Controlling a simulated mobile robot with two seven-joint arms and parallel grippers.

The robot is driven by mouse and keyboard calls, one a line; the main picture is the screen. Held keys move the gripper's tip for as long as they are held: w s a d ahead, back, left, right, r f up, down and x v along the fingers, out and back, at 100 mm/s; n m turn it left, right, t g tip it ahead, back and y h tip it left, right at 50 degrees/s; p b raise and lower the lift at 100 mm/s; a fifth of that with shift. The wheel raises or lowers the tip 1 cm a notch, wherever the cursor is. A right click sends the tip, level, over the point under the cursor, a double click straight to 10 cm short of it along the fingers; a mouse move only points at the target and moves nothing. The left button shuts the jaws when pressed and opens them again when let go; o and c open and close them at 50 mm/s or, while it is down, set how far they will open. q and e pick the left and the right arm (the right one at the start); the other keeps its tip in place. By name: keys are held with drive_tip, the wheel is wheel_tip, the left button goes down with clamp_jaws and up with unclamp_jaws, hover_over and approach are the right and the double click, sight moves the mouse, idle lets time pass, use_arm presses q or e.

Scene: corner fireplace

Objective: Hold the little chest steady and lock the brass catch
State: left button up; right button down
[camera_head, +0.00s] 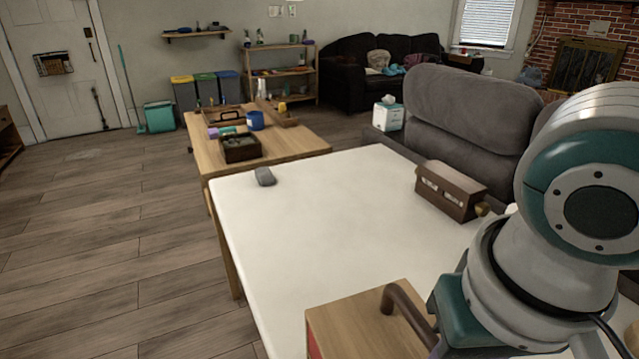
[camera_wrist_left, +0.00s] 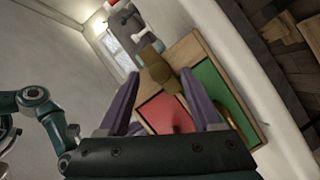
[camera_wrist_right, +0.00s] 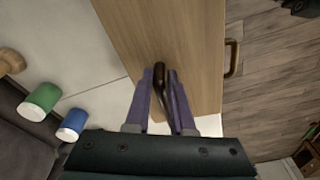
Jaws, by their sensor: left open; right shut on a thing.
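The little chest appears to be the light-wood box (camera_head: 350,318) at the near edge of the white table in the head view. In the right wrist view my right gripper (camera_wrist_right: 160,76) is shut on its dark brown handle (camera_wrist_right: 164,92). In the left wrist view the chest's face shows red (camera_wrist_left: 163,112) and green (camera_wrist_left: 212,88) panels in a wood frame. A brass-coloured block (camera_wrist_left: 155,68), perhaps the catch, is at the frame's upper edge. My left gripper (camera_wrist_left: 160,82) is open in front of it, its fingers apart and empty; contact is unclear.
A dark brown box (camera_head: 450,190) with pale clasps stands on the white table (camera_head: 300,230), and a grey object (camera_head: 264,176) lies at its far left. The table's middle is clear. Green (camera_wrist_right: 40,100) and blue (camera_wrist_right: 72,124) cylinders show in the right wrist view.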

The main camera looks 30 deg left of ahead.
use_arm(q)
drive_tip(key=v, duration=1)
drive_tip(key=shift+a, duration=0.1)
use_arm(e)
drive_tip(key=c, duration=0.7)
unclamp_jaws()
drive_tip(key=o, duration=0.6)
